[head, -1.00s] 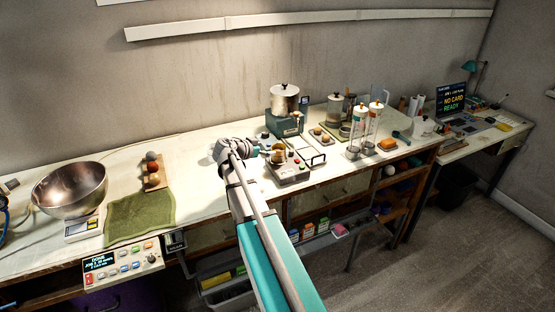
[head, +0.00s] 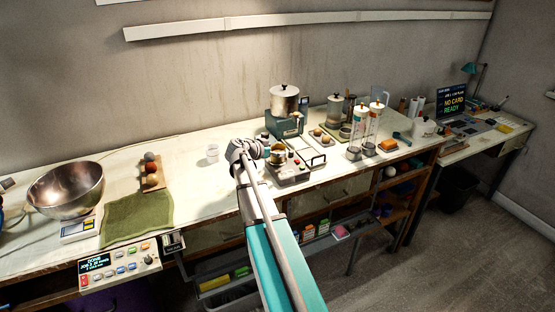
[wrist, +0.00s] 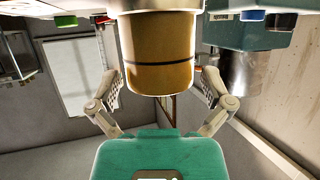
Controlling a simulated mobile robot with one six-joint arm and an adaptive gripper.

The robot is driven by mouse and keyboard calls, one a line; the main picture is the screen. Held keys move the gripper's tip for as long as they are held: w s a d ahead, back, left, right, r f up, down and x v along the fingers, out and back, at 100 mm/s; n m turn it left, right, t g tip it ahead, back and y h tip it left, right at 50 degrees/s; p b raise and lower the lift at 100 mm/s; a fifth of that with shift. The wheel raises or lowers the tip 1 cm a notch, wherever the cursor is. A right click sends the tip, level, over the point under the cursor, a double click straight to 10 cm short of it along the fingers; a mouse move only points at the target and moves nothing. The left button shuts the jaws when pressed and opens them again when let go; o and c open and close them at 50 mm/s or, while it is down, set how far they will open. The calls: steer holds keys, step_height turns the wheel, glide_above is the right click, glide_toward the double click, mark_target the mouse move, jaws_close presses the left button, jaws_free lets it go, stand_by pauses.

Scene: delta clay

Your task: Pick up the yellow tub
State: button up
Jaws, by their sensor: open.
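The yellow tub (wrist: 157,52), a yellow-tan cylinder with a dark band, fills the upper middle of the wrist view, which looks upside down. In the head view the tub (head: 277,155) is small and stands at the grey device with buttons on the bench. My gripper (wrist: 162,88) is open, with one finger on each side of the tub and visible gaps between. In the head view my gripper (head: 264,150) is just left of the tub, and my wrist hides part of that area.
The grey button device (head: 290,172) is close to the tub. A teal machine with a metal pot (head: 285,97) stands behind it. Glass cylinders (head: 365,130) stand to the right.

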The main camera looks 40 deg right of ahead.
steer(key=shift+d+f, duration=0.25)
steer(key=shift+d, duration=0.4)
steer(key=shift+c, duration=0.3)
steer(key=c, duration=1)
steer(key=shift+r, duration=0.2)
step_height(320, 180, up, 2)
steer(key=shift+r+p, duration=0.1)
steer(key=shift+p, duration=1.1)
steer(key=s+a+r+p, duration=0.6)
steer(key=s+r+p, duration=0.4)
steer(key=s, duration=0.2)
steer(key=shift+s+a+r, duration=0.2)
steer(key=shift+s+r, duration=0.05)
